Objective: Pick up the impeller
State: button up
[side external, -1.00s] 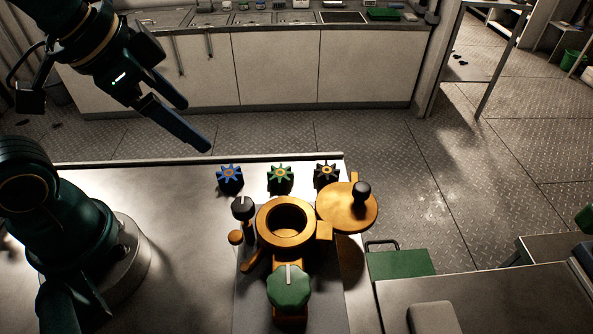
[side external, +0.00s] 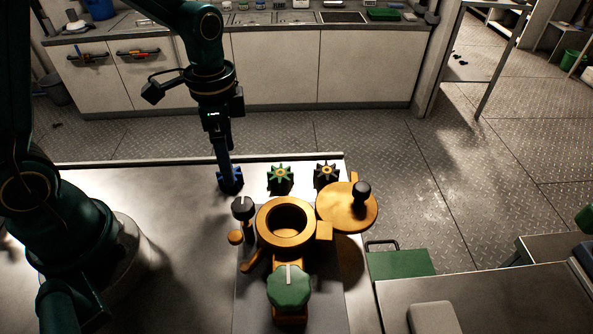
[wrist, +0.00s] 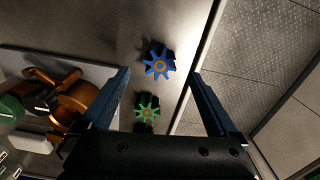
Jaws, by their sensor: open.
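Three impellers stand in a row near the table's back edge. The blue impeller (wrist: 159,66) appears between the fingertips in the wrist view, with free space on both sides. The green impeller (side external: 280,177) is in the middle; in the wrist view (wrist: 147,112) it appears nearer the gripper body. The black impeller (side external: 327,174) is at the right. My gripper (wrist: 158,75) is open and empty, its fingers apart. In the side view it points straight down at the blue impeller and largely hides it; the exact height gap cannot be told.
An orange pump housing (side external: 261,222) with an open round bore stands in front of the row. An orange cover with a black knob (side external: 347,214), a black-topped knob (side external: 243,208) and a green knob (side external: 289,287) are beside it. Bare table (side external: 180,220) lies left.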

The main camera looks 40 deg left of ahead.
jog(key=shift+f, duration=1.65)
jog(key=c, duration=1.5)
jog(key=shift+o, duration=0.2)
jog(key=shift+r, duration=0.15)
